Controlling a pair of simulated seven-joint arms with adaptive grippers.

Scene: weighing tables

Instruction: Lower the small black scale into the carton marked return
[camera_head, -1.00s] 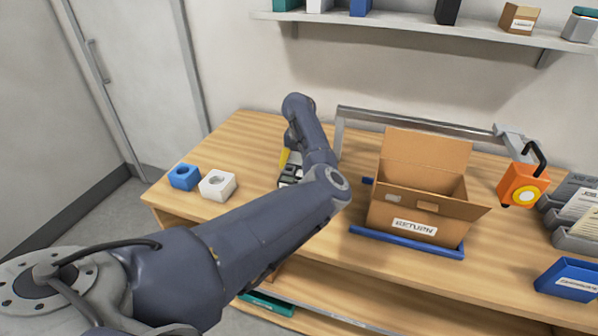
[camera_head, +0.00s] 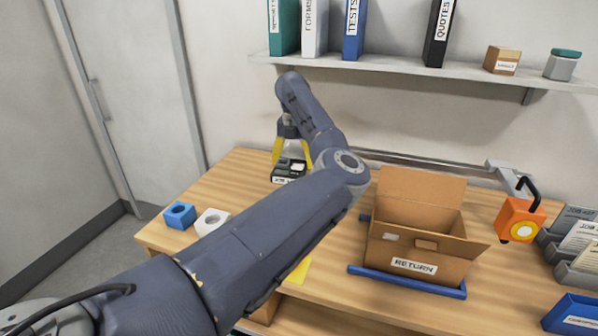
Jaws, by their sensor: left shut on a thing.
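The small black scale (camera_head: 289,171) has a light top and a pale label on its front. My left gripper (camera_head: 291,158) has yellow fingers on either side of it and is shut on it. The scale appears raised above the back left of the table; the gap below is hard to judge. The carton marked RETURN (camera_head: 413,266) stands to the right, with its top open and its flaps spread. Its inside floor is hidden. My left forearm passes in front of the table between me and the scale. My right gripper is out of view.
A blue rail (camera_head: 405,283) runs along the carton's front foot. A grey metal bar (camera_head: 420,163) runs behind the carton. An orange hanging device (camera_head: 520,220) and document trays (camera_head: 570,275) are at right. Blue (camera_head: 179,215) and white (camera_head: 211,221) blocks are at left. A yellow patch (camera_head: 299,271) lies by my arm.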

